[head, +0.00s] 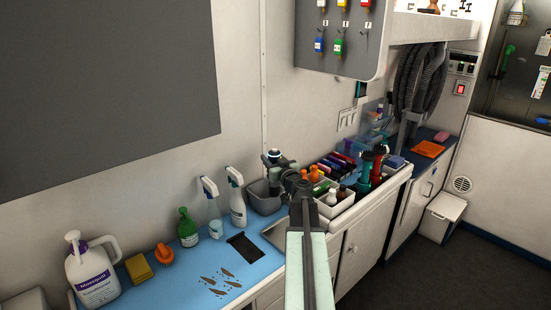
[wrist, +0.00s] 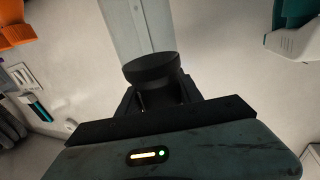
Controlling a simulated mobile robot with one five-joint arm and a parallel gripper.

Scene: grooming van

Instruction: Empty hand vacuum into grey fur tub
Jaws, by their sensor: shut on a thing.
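The grey fur tub (head: 264,203) stands on the blue counter beside the white spray bottles, near the sink-like recess. My gripper (wrist: 155,95) is shut on a black rounded part that I take to be the hand vacuum (wrist: 152,68). In the head view, a dark, light-tipped shape at the end of my arm is over the tub's back rim, tilted. It is too small there to tell gripper from vacuum. The inside of the tub is mostly hidden.
A white caddy of bottles (head: 332,212) stands right of my arm. Two spray bottles (head: 237,197), a green bottle (head: 188,228), an orange brush (head: 163,255), a yellow sponge (head: 138,268) and a white jug (head: 93,280) line the counter. Dark smears mark its front.

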